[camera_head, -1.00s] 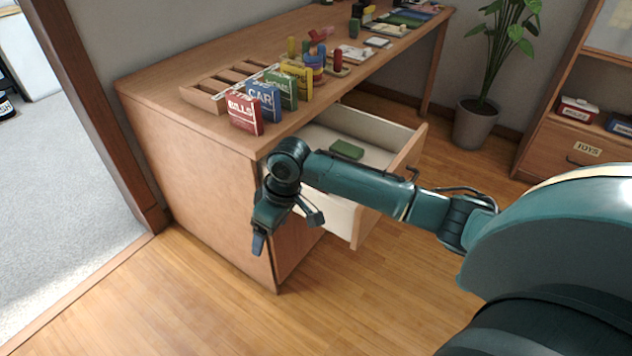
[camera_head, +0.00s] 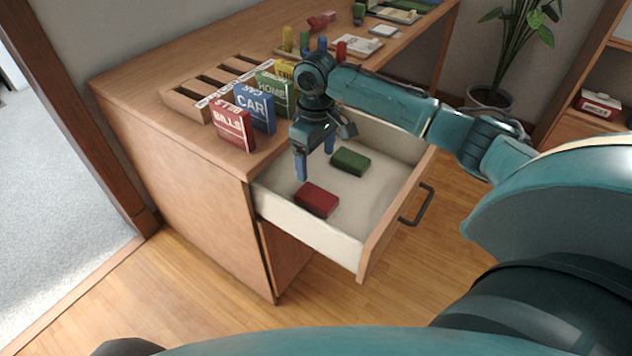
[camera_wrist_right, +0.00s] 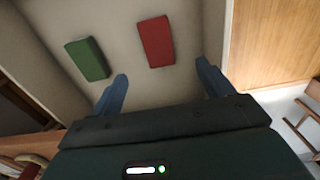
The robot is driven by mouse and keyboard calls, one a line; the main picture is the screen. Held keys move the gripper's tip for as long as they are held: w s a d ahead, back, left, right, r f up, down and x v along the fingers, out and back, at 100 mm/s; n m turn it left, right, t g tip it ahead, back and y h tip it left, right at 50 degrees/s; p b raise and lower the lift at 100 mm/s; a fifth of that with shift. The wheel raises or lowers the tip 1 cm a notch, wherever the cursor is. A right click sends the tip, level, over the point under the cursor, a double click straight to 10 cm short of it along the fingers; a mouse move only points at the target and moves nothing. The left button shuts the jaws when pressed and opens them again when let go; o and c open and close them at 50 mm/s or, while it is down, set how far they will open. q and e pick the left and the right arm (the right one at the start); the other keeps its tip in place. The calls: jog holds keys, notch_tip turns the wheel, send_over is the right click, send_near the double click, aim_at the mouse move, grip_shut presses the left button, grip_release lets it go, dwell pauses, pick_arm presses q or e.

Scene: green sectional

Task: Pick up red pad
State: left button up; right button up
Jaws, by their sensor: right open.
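The red pad (camera_head: 317,200) lies flat in the open drawer, near its front left side. It also shows in the right wrist view (camera_wrist_right: 156,42), beyond the fingertips and between their lines. My right gripper (camera_head: 315,163) is open and empty, pointing down above the drawer, close to the red pad and apart from it. Its two blue fingers show spread in the right wrist view (camera_wrist_right: 163,82). My left gripper is not in view.
A green pad (camera_head: 350,161) lies farther back in the same drawer (camera_head: 310,233). The drawer's front panel has a dark handle (camera_head: 416,205). On the desk (camera_head: 150,90) stand a red BILLS box (camera_head: 232,127), a blue CAR box (camera_head: 255,110) and a green HOME box (camera_head: 275,92).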

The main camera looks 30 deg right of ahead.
jog(key=b, duration=0.2)
send_over(317, 195)
notch_tip(317, 195, down, 8)
jog(key=shift+a+r, duration=0.1)
notch_tip(317, 195, down, 5)
jog(key=shift+r+b, duration=0.1)
jog(key=shift+b, duration=0.85)
jog(key=shift+f, duration=0.3)
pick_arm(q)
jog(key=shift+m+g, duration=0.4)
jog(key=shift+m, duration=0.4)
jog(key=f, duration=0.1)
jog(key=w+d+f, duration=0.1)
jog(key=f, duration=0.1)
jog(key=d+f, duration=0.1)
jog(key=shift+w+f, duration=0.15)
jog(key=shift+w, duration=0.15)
pick_arm(e)
jog(key=shift+r, duration=0.1)
jog(key=shift+c, duration=0.6)
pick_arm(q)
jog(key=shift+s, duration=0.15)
pick_arm(e)
jog(key=c, duration=0.9)
jog(key=shift+c, duration=0.2)
